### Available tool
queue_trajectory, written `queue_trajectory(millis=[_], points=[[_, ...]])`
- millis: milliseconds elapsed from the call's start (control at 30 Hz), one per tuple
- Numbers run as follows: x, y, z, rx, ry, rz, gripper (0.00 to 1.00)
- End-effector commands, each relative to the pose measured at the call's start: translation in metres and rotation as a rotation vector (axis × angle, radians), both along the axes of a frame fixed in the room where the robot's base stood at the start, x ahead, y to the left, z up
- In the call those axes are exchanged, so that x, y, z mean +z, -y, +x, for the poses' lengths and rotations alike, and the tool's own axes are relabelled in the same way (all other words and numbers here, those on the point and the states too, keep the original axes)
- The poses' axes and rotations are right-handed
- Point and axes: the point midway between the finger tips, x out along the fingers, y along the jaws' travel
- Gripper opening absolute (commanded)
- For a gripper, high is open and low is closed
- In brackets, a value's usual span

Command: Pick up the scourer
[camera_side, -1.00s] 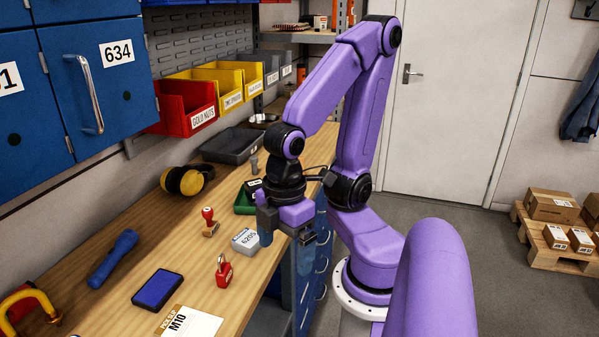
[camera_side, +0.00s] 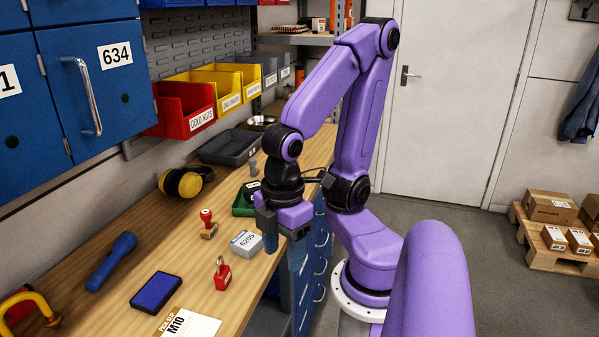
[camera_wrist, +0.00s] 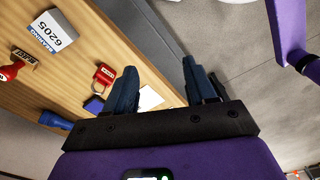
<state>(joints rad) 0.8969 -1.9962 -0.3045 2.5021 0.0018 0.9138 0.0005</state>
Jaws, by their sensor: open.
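I cannot make out a scourer for certain in either view. A green tray (camera_side: 241,209) with something dark at it stands on the bench just behind my gripper, partly hidden by it; what it holds is too small to tell. My gripper (camera_side: 284,243) is open and empty, pointing down near the bench's right edge. In the wrist view its blue fingers (camera_wrist: 159,68) stand apart with nothing between them, over the bench edge and the floor.
A white 6205 box (camera_side: 246,243) is close left of my gripper. A red padlock (camera_side: 222,277), red stamp (camera_side: 208,227), blue pad (camera_side: 157,292), blue torch (camera_side: 111,261) and yellow earmuffs (camera_side: 184,183) lie on the bench (camera_side: 150,232). A dark tray (camera_side: 230,147) stands farther back.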

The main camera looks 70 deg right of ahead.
Motion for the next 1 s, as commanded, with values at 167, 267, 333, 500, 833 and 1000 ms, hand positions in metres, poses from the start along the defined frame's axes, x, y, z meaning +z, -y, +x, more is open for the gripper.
queue_trajectory(millis=[167, 267, 333, 500, 833, 1000], points=[[0.0, 0.0, 0.0, 0.0, 0.0, -0.001, 0.55], [-0.002, 0.004, 0.008, -0.007, 0.012, -0.023, 0.55], [-0.004, 0.012, 0.021, -0.012, 0.03, -0.061, 0.55], [-0.011, 0.05, 0.069, -0.027, 0.089, -0.223, 0.55], [-0.014, 0.159, 0.14, -0.016, 0.089, -0.592, 0.55], [-0.011, 0.221, 0.159, 0.012, 0.024, -0.767, 0.55]])
